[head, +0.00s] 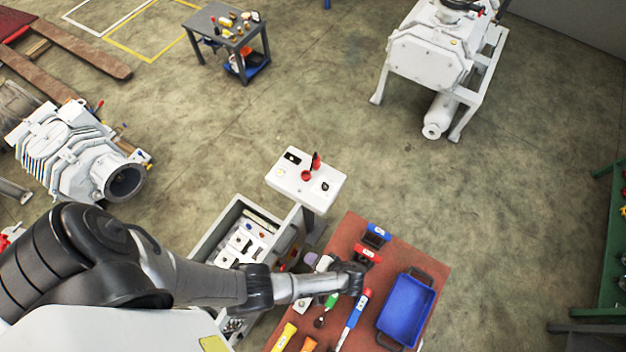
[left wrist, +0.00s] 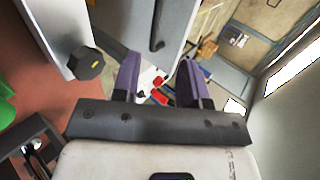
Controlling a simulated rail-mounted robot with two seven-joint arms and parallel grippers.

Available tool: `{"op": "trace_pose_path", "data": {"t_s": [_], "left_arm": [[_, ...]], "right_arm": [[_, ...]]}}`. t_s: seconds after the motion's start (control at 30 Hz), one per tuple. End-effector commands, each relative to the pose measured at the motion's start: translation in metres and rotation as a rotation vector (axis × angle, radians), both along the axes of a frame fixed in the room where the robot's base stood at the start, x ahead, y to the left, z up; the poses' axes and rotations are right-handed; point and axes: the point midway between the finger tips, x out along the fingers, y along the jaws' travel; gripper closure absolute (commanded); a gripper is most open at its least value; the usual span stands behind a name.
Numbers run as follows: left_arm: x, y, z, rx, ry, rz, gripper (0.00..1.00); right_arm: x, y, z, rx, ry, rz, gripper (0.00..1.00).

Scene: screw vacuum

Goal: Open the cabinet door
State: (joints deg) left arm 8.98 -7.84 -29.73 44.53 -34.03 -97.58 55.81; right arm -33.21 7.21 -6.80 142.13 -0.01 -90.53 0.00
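In the head view a grey cabinet (head: 219,226) stands left of the red-topped workbench (head: 415,262), with white parts visible inside its open top. In the left wrist view a grey panel with a dark upright handle (left wrist: 157,25) lies beyond my fingers; it looks like a cabinet door, but I cannot tell whether it is ajar. My left gripper (head: 352,277) is over the workbench, right of the cabinet. In the left wrist view its purple fingers (left wrist: 159,75) are apart with nothing held between them, apart from the handle. My right gripper is out of view.
A blue tray (head: 406,309), blue-handled tools and a green-handled tool lie on the workbench around my left gripper. A white control box (head: 306,180) stands behind the cabinet. A black knob (left wrist: 86,63) is near my left fingers. Open floor lies beyond.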

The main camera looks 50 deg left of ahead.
Motion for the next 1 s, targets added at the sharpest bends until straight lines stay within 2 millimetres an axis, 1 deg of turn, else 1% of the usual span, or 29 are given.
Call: {"op": "trace_pose_path", "data": {"t_s": [0.13, 0.83, 1.0], "left_arm": [[-0.0014, -0.0030, 0.0050, 0.000, 0.001, 0.001, 0.60], [-0.0014, -0.0039, 0.0056, 0.000, 0.001, 0.000, 0.60], [-0.0011, -0.0039, 0.0054, -0.019, 0.060, -0.051, 0.60]], "right_arm": [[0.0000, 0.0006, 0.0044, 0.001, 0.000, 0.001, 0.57], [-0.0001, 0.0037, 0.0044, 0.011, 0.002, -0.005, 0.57], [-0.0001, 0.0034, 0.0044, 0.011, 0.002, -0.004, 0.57]]}}
